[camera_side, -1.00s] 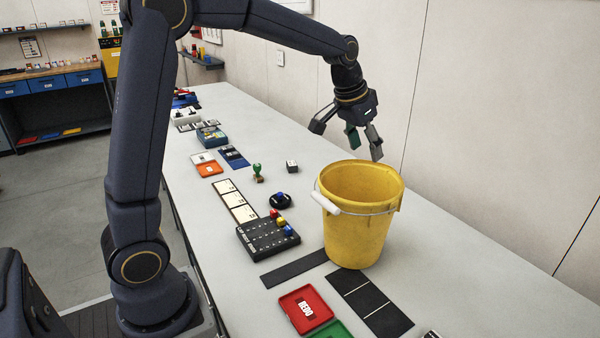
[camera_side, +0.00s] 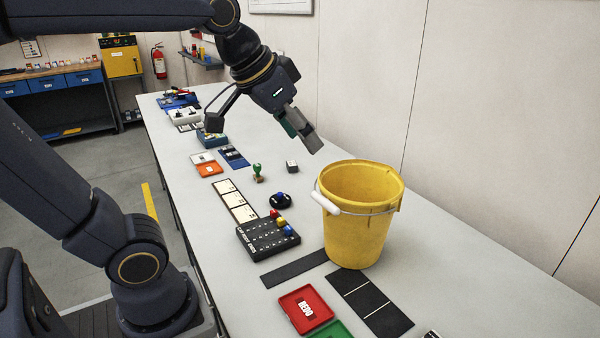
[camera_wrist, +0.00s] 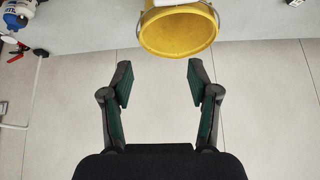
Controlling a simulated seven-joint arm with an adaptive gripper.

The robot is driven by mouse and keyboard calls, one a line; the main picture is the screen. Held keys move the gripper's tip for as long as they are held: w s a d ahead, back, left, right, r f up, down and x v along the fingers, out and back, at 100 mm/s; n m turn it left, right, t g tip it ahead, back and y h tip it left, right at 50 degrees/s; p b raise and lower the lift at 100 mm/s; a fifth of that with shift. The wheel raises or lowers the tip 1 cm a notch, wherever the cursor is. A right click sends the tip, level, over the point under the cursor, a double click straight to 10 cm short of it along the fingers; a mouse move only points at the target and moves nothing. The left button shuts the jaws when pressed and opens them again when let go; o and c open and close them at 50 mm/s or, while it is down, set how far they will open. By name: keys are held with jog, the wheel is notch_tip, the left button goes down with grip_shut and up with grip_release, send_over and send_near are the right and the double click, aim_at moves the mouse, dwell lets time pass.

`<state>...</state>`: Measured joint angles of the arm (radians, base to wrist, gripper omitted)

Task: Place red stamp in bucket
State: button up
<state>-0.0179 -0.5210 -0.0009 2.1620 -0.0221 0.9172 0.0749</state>
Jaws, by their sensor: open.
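The yellow bucket (camera_side: 355,230) stands upright on the bench with its white handle grip hanging at its left side; it also shows in the wrist view (camera_wrist: 178,35), where the visible part of its inside looks bare. Its bottom is hidden in the side view. I see no clear red stamp; a small red-topped piece (camera_side: 274,214) sits on the black rack (camera_side: 262,238), and I cannot tell whether it is a stamp. My gripper (camera_side: 265,134) is open and empty, above the bench, up and left of the bucket. Its spread fingers show in the wrist view (camera_wrist: 160,82).
A green-handled stamp (camera_side: 257,171) and a dark cube (camera_side: 292,166) stand on the bench behind the rack. A red REDO tray (camera_side: 305,308) and dark strip mat (camera_side: 370,303) lie in front. The bench right of the bucket is clear.

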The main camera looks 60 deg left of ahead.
jog(key=s+f+g, duration=0.1)
jog(key=s+f, duration=0.7)
jog(key=shift+n, duration=0.3)
jog(key=shift+s+f, duration=0.1)
dwell(0.6)
